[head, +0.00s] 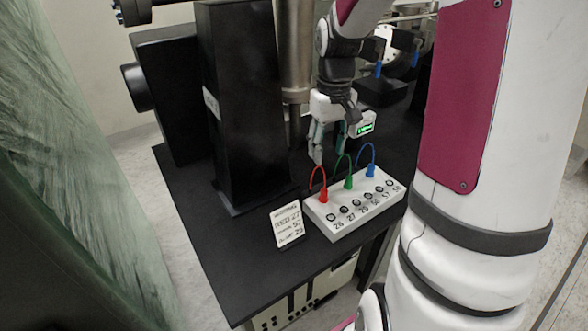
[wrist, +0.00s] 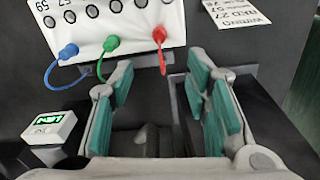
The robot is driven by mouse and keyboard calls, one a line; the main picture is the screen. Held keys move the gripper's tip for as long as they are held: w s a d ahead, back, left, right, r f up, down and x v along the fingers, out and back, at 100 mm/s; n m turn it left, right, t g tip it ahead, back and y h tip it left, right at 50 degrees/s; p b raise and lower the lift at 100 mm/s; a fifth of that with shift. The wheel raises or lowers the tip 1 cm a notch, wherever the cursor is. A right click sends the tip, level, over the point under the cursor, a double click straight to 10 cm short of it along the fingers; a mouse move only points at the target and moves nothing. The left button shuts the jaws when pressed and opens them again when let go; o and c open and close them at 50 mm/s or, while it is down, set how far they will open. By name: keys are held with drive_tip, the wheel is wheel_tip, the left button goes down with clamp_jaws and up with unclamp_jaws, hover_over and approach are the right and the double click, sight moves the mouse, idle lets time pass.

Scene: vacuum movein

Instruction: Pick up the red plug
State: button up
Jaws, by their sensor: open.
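The red plug (head: 324,196) stands at the back left of the white socket panel (head: 335,232), its red cable arching up behind it. In the wrist view the red plug (wrist: 160,36) is at the top centre, just beyond the gap between my fingers. My gripper (head: 328,150) is above and behind the panel in the head view, pointing down. In the wrist view my gripper (wrist: 160,72) has its teal-padded fingers wide apart with nothing held between them. The fingers do not appear to touch the plug.
The green plug (head: 348,183) and blue plug (head: 372,173) stand right of the red one, cables arching up. A tall black box (head: 240,110) rises at the left. The black tabletop (head: 240,270) is clear in front.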

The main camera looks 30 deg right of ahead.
sight(324, 190)
wheel_tip(324, 190, down, 14)
drive_tip(key=shift+f, duration=0.1)
clamp_jaws()
idle(0.6)
